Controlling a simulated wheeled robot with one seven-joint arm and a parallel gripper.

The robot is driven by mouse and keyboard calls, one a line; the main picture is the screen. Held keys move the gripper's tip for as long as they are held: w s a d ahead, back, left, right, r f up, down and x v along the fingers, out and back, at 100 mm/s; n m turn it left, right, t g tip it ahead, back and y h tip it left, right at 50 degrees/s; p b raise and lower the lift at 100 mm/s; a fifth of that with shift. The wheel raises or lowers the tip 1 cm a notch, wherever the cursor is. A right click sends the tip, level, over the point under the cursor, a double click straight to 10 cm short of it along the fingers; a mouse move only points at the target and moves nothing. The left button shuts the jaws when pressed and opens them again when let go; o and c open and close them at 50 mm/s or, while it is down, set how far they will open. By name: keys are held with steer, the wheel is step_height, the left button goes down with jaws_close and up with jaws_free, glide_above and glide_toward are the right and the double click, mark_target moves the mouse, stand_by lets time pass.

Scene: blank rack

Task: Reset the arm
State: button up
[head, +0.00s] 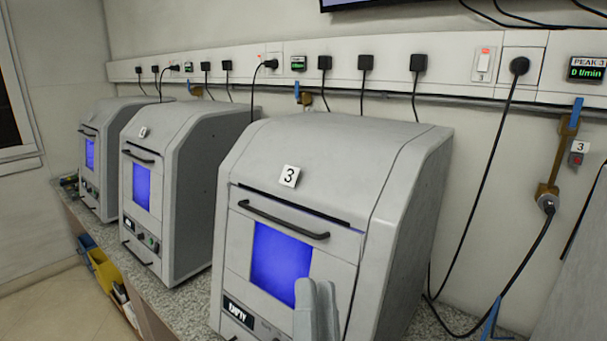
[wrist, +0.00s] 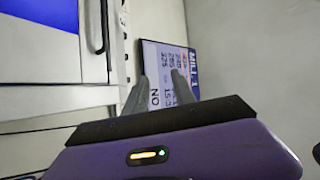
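In the head view a pale grey part of my arm or gripper (head: 316,312) rises at the bottom centre, in front of the machine marked 3 (head: 400,170). How far it is from that machine I cannot tell.
Two more grey machines with blue windows stand to the left, one nearer (head: 195,190) and one farther (head: 103,120). A speckled counter (head: 185,302) carries them. Black cables (head: 490,170) hang from the wall sockets at right. A yellow bin (head: 103,270) is below the counter at left.

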steer(key=s+d+f+n+g, duration=0.3)
steer(key=s+d+f, duration=0.3)
steer(key=s+f, duration=0.2)
steer(key=s+d+f+n+g, duration=0.3)
steer(key=s+d+f, duration=0.3)
steer(key=s, duration=0.6)
steer(key=s+d+f+n+g+h, duration=0.1)
steer(key=s+d+f+n+g, duration=0.3)
steer(key=s+f, duration=0.5)
steer(key=shift+s+d+f+g, duration=0.3)
steer(key=shift+s+d+g, duration=0.5)
steer(key=shift+d, duration=0.4)
